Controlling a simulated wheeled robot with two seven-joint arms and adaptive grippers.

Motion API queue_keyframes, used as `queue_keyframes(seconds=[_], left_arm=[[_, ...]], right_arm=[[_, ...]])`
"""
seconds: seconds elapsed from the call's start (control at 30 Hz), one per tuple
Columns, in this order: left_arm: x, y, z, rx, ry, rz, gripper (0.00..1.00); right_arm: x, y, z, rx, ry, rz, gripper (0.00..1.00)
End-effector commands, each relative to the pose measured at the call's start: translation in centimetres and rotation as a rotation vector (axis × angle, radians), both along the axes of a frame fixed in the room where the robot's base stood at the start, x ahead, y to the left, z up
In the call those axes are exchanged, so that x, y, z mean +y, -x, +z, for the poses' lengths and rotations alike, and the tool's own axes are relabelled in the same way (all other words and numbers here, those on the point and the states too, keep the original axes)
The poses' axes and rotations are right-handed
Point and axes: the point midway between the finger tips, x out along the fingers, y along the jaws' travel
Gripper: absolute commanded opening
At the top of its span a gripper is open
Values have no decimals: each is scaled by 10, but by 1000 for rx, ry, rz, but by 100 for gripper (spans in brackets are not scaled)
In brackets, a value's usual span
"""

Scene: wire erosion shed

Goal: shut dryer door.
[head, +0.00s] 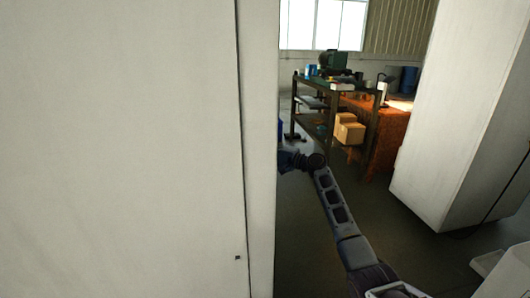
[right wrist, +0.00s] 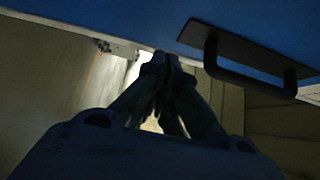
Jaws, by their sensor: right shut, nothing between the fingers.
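A large pale panel (head: 120,150) fills the left half of the head view; I cannot tell whether it is the dryer's body. A blue panel (right wrist: 110,18) with a black bar handle (right wrist: 250,72) crosses the top of the right wrist view and looks like the dryer door. My right gripper (right wrist: 165,62) is shut and empty, its fingertips near the blue panel's lower edge, left of the handle. I cannot tell whether they touch it. In the head view my right arm reaches forward, and its gripper end is hidden behind the pale panel's edge. My left gripper is out of view.
A tall white cabinet (head: 455,110) stands at the right. A dark shelf cart (head: 320,105) with cardboard boxes (head: 349,131) beside it stands farther back, near an orange-brown table (head: 388,135). The floor (head: 400,235) between the pale panel and cabinet is mostly clear.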

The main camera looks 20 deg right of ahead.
Motion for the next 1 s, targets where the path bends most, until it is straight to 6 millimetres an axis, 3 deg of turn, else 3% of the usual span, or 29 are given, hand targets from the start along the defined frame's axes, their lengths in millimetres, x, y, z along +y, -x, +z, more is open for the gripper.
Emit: queue_keyframes(seconds=[0.57,1.0], left_arm=[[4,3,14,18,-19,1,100],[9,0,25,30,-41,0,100]], right_arm=[[-15,21,0,0,1,-2,0],[-41,58,0,0,1,-3,0]])
